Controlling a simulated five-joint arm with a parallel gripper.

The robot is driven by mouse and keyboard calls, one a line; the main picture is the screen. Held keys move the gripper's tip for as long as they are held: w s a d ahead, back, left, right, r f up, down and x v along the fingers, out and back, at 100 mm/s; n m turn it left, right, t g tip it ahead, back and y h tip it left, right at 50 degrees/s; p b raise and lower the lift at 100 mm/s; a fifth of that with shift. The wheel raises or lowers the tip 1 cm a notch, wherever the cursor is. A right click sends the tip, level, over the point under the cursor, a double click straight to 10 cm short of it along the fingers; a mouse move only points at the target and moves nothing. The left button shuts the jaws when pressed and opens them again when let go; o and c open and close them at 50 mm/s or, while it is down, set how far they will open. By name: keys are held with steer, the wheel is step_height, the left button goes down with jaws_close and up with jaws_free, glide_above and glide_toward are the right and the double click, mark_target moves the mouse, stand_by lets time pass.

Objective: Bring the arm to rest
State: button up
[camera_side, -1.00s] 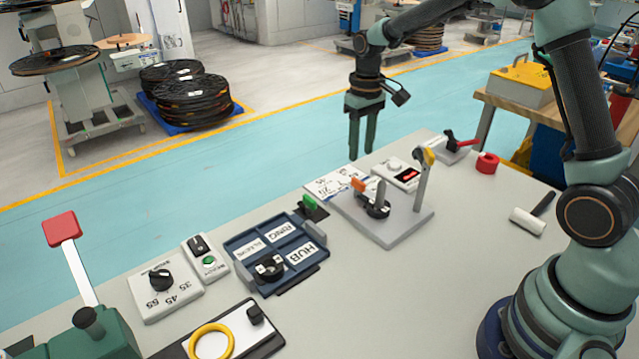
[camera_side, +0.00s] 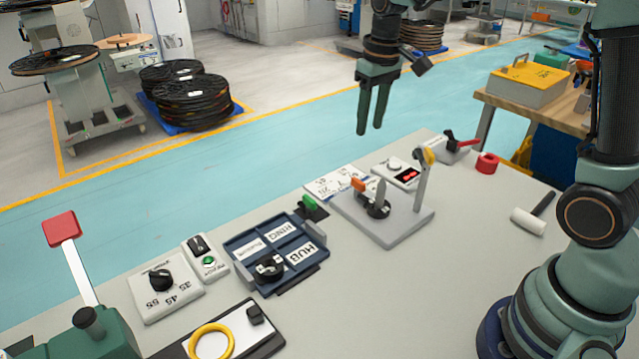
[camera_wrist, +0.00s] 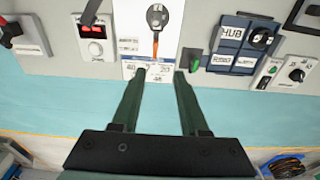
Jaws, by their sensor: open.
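My gripper (camera_side: 370,130) hangs in the air beyond the far edge of the bench in the side view, its fingers pointing down. The fingers are apart with nothing between them. In the wrist view my gripper (camera_wrist: 160,76) shows two green fingers spread apart and empty. The bench top (camera_side: 400,290) lies in front of it.

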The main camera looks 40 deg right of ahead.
steer(key=s+a+r+t, duration=0.2)
steer(key=s, duration=0.5)
steer(key=s+a+r+t, duration=0.1)
steer(key=s+r+t, duration=0.1)
steer(key=s, duration=0.5)
steer(key=shift+s+a+t, duration=0.2)
steer(key=shift+a+t, duration=0.1)
steer(key=shift+a, duration=0.1)
